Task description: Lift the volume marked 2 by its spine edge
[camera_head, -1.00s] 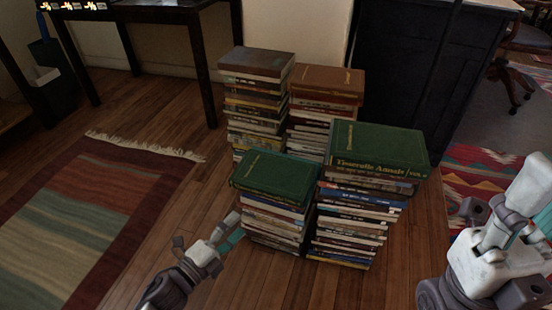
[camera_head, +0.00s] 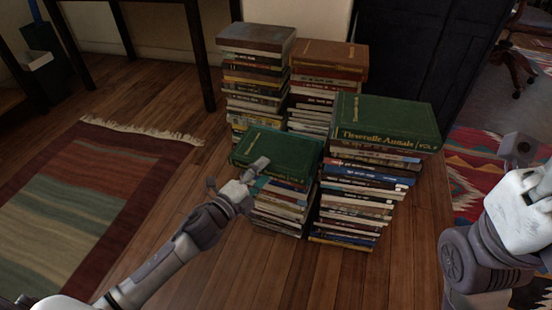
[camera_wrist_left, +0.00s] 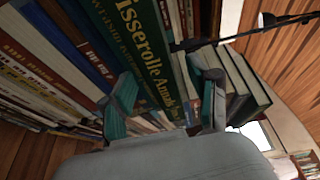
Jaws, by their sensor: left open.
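Two large green volumes with gold lettering lie on top of the front stacks. The left green volume (camera_head: 285,148) tops the lower stack; its spine faces me. The right green volume (camera_head: 390,118) tops the taller stack, its title and a "Vol" mark on the near edge. I cannot read either number surely. My left gripper (camera_head: 257,175) is open at the left volume's spine side and covers part of it. In the left wrist view, the green spine (camera_wrist_left: 150,50) runs between the two parted fingers (camera_wrist_left: 167,103); contact is unclear. My right arm is at the right; its fingers are not clear.
Two more stacks stand behind, topped by a grey-brown book (camera_head: 256,40) and a brown book (camera_head: 330,56). The front stacks (camera_head: 352,210) stand close together. A dark cabinet (camera_head: 425,50) is behind at right. A striped rug (camera_head: 85,190) lies left, with bare floor in front.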

